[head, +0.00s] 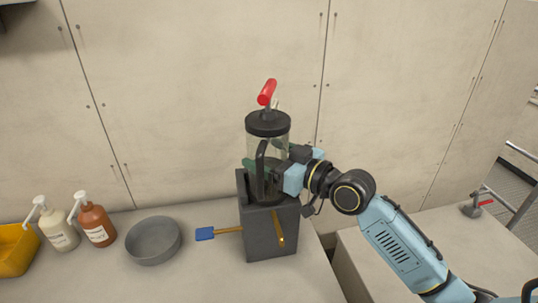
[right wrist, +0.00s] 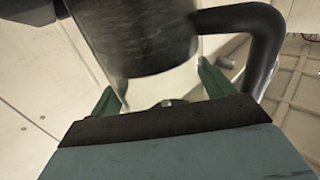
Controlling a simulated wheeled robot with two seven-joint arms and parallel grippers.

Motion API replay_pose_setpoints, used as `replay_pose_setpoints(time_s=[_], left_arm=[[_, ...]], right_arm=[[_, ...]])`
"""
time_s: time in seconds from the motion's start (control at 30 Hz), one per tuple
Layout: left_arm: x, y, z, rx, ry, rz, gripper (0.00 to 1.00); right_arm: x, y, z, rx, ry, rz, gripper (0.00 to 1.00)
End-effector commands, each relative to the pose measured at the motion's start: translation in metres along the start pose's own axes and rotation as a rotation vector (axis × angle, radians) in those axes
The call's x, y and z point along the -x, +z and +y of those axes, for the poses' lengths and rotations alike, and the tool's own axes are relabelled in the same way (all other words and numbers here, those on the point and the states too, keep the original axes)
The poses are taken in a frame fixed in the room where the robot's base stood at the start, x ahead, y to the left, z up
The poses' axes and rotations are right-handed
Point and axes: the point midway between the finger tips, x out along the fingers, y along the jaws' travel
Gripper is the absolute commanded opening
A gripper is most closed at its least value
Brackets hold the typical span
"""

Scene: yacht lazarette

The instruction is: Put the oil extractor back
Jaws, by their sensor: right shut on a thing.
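The oil extractor (head: 267,125) is a clear cylinder with a black lid, a red handle on top and a dark curved tube at its front. It stands upright at the dark grey box (head: 268,232) on the counter; whether its base rests fully in the box I cannot tell. My right gripper (head: 268,168) is shut on the extractor's body from the right. In the right wrist view my right gripper's green fingers (right wrist: 165,95) lie on both sides of the clear cylinder (right wrist: 145,45), with the dark tube on the right. My left gripper is not in view.
A grey round pan (head: 153,241), two pump bottles (head: 96,225) and a yellow bin (head: 15,250) stand to the left. A panelled wall is close behind. A gap separates the right-hand counter.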

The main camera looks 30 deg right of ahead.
Motion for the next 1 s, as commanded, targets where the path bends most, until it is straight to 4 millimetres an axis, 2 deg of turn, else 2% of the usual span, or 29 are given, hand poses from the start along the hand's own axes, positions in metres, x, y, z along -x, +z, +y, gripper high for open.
replay_pose_setpoints(time_s=[0.1, 0.13, 0.27, 0.67, 0.77, 1.0], left_arm=[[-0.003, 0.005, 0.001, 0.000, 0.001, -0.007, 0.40], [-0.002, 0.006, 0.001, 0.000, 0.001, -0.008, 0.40], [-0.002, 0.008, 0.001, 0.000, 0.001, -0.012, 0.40], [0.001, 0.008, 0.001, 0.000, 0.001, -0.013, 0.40], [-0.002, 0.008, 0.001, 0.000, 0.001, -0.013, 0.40], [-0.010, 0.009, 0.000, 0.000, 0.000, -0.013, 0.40]], right_arm=[[0.000, 0.002, 0.000, 0.003, 0.000, 0.006, 0.28], [0.000, 0.003, 0.000, 0.001, 0.000, 0.000, 0.85], [0.000, 0.003, 0.000, 0.000, 0.000, -0.001, 1.00], [0.002, -0.001, 0.000, 0.000, 0.000, -0.001, 1.00], [0.014, 0.002, 0.000, 0.002, 0.001, -0.003, 1.00], [0.057, 0.003, 0.000, 0.002, -0.001, -0.006, 1.00]])
